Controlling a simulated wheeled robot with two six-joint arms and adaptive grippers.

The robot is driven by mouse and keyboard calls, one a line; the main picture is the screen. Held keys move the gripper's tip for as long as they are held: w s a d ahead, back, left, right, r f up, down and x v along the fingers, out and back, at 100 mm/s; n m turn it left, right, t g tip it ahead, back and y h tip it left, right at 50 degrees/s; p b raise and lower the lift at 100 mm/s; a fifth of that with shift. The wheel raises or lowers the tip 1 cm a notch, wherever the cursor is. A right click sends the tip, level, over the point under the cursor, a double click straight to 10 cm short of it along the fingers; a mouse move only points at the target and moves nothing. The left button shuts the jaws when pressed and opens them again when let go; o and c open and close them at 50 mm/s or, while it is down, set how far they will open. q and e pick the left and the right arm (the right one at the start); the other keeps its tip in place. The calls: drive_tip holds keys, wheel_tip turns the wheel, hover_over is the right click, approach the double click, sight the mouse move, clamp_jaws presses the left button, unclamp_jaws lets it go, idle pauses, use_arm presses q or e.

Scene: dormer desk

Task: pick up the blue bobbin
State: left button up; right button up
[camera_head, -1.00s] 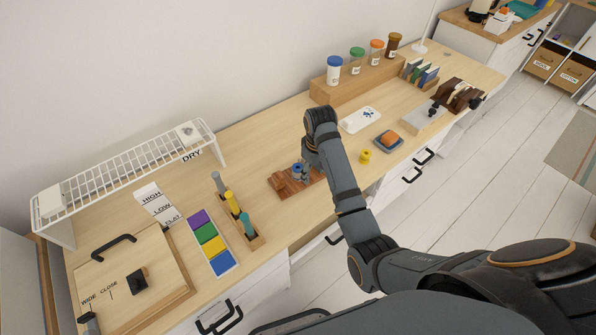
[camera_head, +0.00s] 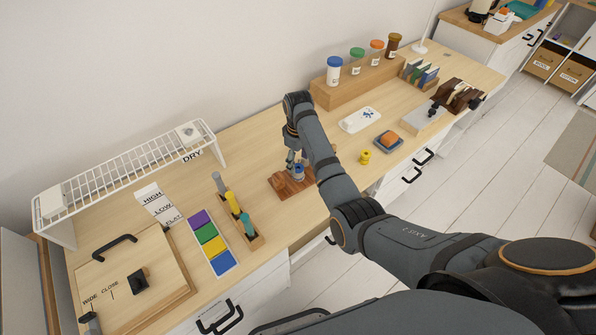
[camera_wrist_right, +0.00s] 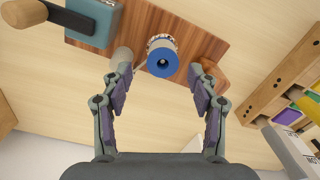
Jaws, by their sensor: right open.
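The blue bobbin (camera_head: 298,174) stands on a brown striped wooden board (camera_head: 281,190) on the desk. In the right wrist view the bobbin (camera_wrist_right: 163,62) shows its round blue end with a dark centre hole, and a pale, patterned part behind it. My right gripper (camera_head: 293,160) is over the board, close to the bobbin. In the right wrist view my right gripper (camera_wrist_right: 164,78) is open, with one finger on each side of the bobbin and visible gaps between. The fingertips look about level with its blue end; exact depth is unclear. My left gripper is not in view.
A teal block (camera_wrist_right: 95,22) with a wooden handle and a grey peg (camera_wrist_right: 122,56) are on the board near the bobbin. A holder with grey, yellow and teal pegs (camera_head: 233,203) stands left of it. A yellow spool (camera_head: 365,157) stands to the right.

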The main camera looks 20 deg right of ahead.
sight(298, 169)
wheel_tip(298, 169, down, 4)
drive_tip(key=shift+s+a+f, duration=0.1)
drive_tip(key=shift+f, duration=0.15)
drive_tip(key=c, duration=1)
drive_tip(key=shift+c, duration=0.2)
